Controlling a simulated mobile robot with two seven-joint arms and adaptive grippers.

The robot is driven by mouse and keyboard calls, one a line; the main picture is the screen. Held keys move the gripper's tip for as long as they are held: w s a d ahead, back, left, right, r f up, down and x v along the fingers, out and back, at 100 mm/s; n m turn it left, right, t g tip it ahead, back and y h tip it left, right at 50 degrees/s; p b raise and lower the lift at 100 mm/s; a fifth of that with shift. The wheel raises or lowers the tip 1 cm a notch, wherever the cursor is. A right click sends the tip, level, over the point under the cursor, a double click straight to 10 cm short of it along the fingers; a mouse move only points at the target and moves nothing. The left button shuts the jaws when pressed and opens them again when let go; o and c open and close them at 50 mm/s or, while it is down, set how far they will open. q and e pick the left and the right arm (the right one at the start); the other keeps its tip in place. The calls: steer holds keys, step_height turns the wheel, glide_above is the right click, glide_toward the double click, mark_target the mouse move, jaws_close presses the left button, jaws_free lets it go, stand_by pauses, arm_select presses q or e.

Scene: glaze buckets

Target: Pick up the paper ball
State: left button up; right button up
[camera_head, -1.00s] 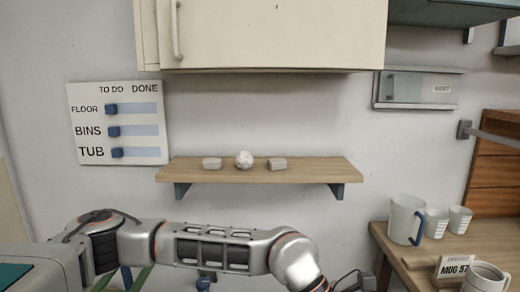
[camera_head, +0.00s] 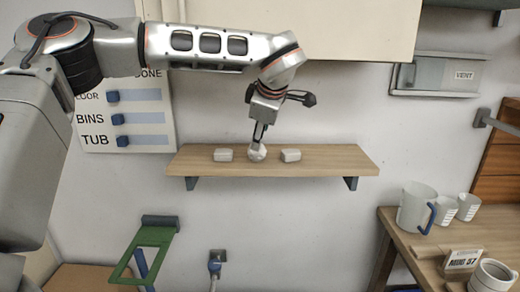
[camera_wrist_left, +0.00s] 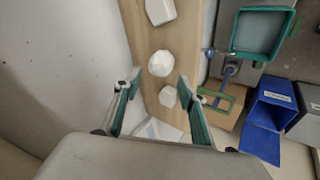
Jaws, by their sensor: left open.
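The paper ball (camera_head: 257,153) is white and crumpled and sits on the wooden wall shelf (camera_head: 330,165) between two pale blocks. My left gripper (camera_head: 259,137) points down from above, with its fingertips at or just over the ball's top. In the left wrist view the ball (camera_wrist_left: 161,63) appears just past the tips of the open gripper (camera_wrist_left: 159,80), roughly in line with the gap. I cannot tell whether the fingers touch it. My right gripper is in neither view.
The pale blocks, left (camera_head: 223,155) and right (camera_head: 291,155), stand close to the ball. A cream cabinet (camera_head: 350,30) hangs above the shelf. A jug (camera_head: 415,207) and cups stand on the table at right.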

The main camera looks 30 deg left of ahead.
arm_select(q)
steer(key=p+x, duration=0.1)
steer(key=x, duration=0.5)
steer(key=shift+a+f, duration=0.2)
steer(key=shift+f, duration=0.05)
steer(key=c, duration=0.4)
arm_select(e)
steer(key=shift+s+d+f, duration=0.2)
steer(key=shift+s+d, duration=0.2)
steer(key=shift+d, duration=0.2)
